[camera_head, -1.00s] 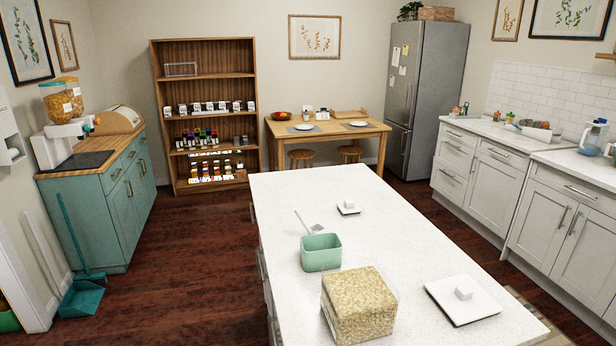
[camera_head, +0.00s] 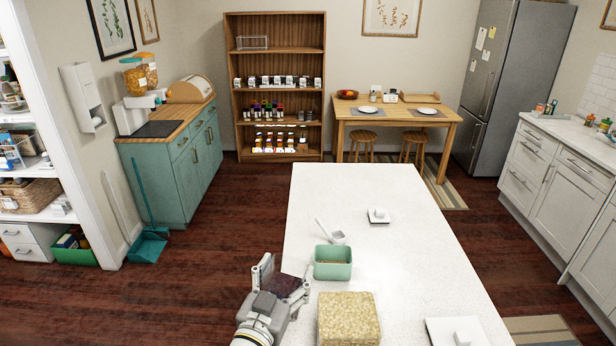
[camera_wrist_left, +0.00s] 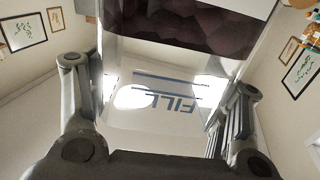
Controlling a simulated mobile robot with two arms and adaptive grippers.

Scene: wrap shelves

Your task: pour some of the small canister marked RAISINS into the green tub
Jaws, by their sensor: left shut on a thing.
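My left gripper (camera_head: 280,278) is shut on a small clear canister of dark raisins (camera_head: 289,284), at the counter's left edge. In the left wrist view the clear canister (camera_wrist_left: 160,60) sits between the fingers, with dark contents (camera_wrist_left: 195,25) at the top and the letters FILL upside down. No RAISINS label is readable. The green tub (camera_head: 333,271) stands upright on the white counter, a little right of and beyond the gripper, apart from it. A thin brownish strip shows inside the tub; I cannot tell what it is. My right gripper is not in view.
A large clear container of pale flakes (camera_head: 348,320) stands just right of the gripper, in front of the tub. A scoop (camera_head: 337,237) lies behind the tub. The counter's right middle is clear.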

